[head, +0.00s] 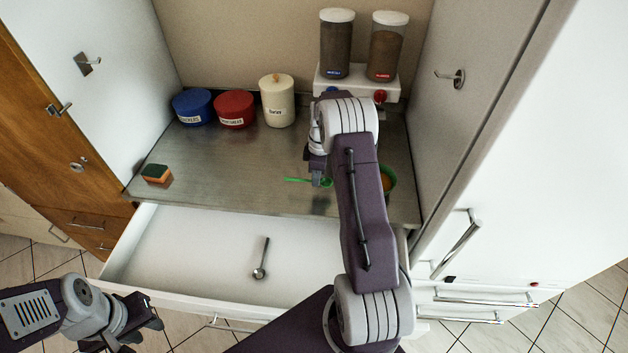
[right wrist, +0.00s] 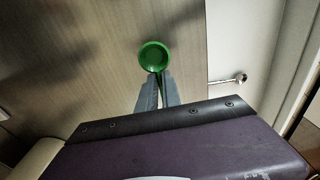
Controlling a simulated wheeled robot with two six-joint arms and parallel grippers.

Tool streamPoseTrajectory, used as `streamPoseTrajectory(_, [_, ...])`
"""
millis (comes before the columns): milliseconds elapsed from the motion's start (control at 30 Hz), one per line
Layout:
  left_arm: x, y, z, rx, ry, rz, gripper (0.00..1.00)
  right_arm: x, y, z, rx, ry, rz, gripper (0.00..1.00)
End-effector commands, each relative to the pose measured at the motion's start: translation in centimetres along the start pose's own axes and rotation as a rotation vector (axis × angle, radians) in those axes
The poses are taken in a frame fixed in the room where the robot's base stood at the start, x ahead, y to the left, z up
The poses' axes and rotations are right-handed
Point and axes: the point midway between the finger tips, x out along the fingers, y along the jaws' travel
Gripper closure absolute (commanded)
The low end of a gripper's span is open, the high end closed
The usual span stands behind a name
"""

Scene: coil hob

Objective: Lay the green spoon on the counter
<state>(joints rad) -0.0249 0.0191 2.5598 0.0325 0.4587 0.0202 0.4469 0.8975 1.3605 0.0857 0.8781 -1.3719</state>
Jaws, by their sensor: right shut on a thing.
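The green spoon (head: 296,180) is over the right half of the grey metal counter (head: 235,165) in the head view. My right gripper (head: 319,180) is shut on it. In the right wrist view its round green bowl (right wrist: 154,57) shows just beyond the closed fingertips (right wrist: 158,82), and its handle is hidden there. A shadow lies on the counter near the gripper, and I cannot tell how high the spoon is above the surface. My left gripper (head: 150,312) is low at the left, in front of the drawer and away from the spoon; its opening is unclear.
A green bowl (head: 390,180) with orange contents is partly behind my right arm. Blue (head: 193,107), red (head: 234,109) and cream (head: 277,101) canisters stand at the back. A sponge (head: 157,174) lies front left. The open drawer (head: 190,250) holds a metal spoon (head: 261,262). The counter's middle is clear.

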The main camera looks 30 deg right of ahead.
Motion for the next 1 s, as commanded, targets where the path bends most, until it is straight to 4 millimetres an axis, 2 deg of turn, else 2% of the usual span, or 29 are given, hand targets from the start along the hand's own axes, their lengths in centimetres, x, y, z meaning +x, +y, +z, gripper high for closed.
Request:
streamPoseTrajectory(167, [-0.2,0.0,0.0,0.0,0.0,0.0,0.68,0.5,0.3,-0.2,0.0,0.0,-0.001,1.0])
streamPoseTrajectory(400, [-1.2,0.0,-0.1,0.0,0.0,0.0,0.68,4.0,0.3,0.1,0.0,-0.001,-0.001,1.0])
streamPoseTrajectory(767, [-0.8,0.0,-0.1,0.0,0.0,0.0,0.68,4.7,0.3,0.1,0.0,0.0,0.0,1.0])
streamPoseTrajectory(867, [-0.8,0.0,-0.1,0.0,0.0,0.0,0.68,4.6,0.3,0.1,0.0,0.0,0.0,0.72])
streamPoseTrajectory(1000, [-0.8,0.0,-0.1,0.0,0.0,0.0,0.68,4.6,0.3,0.1,0.0,0.0,0.0,0.7])
